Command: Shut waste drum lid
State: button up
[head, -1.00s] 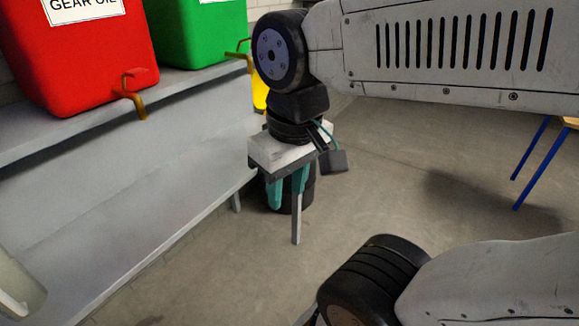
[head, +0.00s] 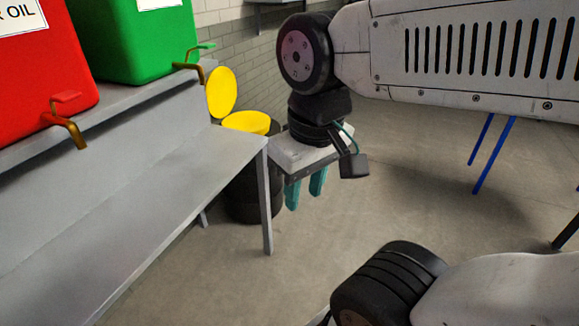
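The waste drum (head: 238,200) is a dark drum on the floor beyond the right end of the grey bench. Its yellow top (head: 247,122) shows above the bench edge. The yellow lid (head: 221,92) stands raised, tilted up at the drum's back left. A bench leg and the bench top hide part of the drum. My gripper (head: 305,200) points down to the right of the drum in the picture. Its two teal fingers are apart with nothing seen between them. It appears clear of the lid.
The grey bench (head: 170,180) fills the left side. A red oil container (head: 40,70) and a green container (head: 130,40) with taps stand on its raised shelf. A brick wall is behind. Blue legs (head: 495,155) stand at the right. The middle floor is clear.

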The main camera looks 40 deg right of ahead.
aim_at(221, 88)
jog(key=z, duration=1.3)
jog(key=i, duration=0.85)
jog(key=z, duration=0.75)
jog(key=i, duration=0.8)
jog(key=u, duration=0.55)
jog(key=i, duration=0.75)
jog(key=u, duration=0.9)
jog(key=i, duration=0.35)
jog(key=u, duration=0.35)
